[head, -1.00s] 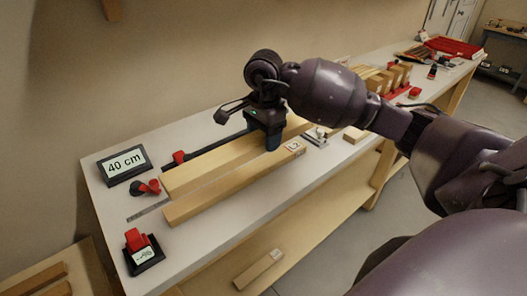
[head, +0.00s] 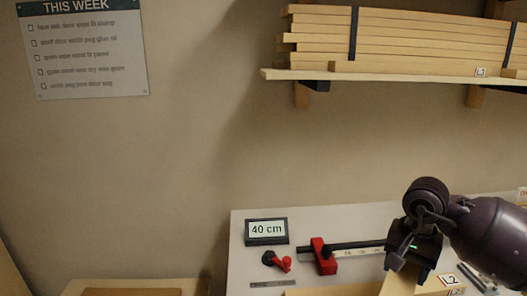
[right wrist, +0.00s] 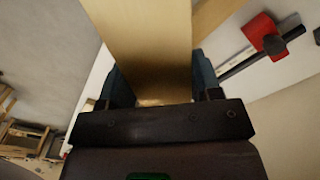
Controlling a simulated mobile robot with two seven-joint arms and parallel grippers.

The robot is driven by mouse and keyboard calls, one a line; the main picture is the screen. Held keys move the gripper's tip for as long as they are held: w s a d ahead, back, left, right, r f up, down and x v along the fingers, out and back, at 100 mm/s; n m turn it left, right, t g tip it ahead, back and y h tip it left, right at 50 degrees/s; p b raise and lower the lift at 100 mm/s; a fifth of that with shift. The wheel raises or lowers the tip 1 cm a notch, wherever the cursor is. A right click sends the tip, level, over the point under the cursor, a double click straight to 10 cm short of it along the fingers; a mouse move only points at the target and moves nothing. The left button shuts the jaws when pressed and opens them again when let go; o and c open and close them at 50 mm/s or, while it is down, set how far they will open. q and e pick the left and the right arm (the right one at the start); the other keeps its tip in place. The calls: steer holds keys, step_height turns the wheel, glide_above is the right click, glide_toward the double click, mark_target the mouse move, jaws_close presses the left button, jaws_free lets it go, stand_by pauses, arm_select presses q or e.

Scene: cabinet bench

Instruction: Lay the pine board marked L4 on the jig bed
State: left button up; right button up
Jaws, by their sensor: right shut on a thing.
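My right gripper (head: 411,268) is over the white bench top at the lower right of the head view. In the right wrist view, its two blue-grey fingers (right wrist: 165,92) are shut on a pine board (right wrist: 150,35), which stretches away between them. In the head view only a short tan part of a board (head: 400,284) shows below the gripper. I cannot read a mark on the held board. An L2 tag (head: 450,280) lies just right of the gripper. No L4 mark is readable, and I cannot pick out the jig bed clearly. My left gripper is not in view.
A black bar with a red clamp block (head: 323,256) lies on the bench, also in the right wrist view (right wrist: 268,35). A 40 cm display (head: 266,230) and a red-black knob (head: 279,261) stand left. Strapped boards with an L3 tag (head: 400,38) fill the wall shelf.

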steer(key=s+a+f+n, duration=0.3)
steer(key=a+f+n, duration=0.2)
steer(key=a+n, duration=0.2)
steer(key=shift+a+f+n, duration=0.2)
steer(key=shift+a+n, duration=0.1)
steer(key=shift+a, duration=0.5)
steer(key=shift+s, duration=0.15)
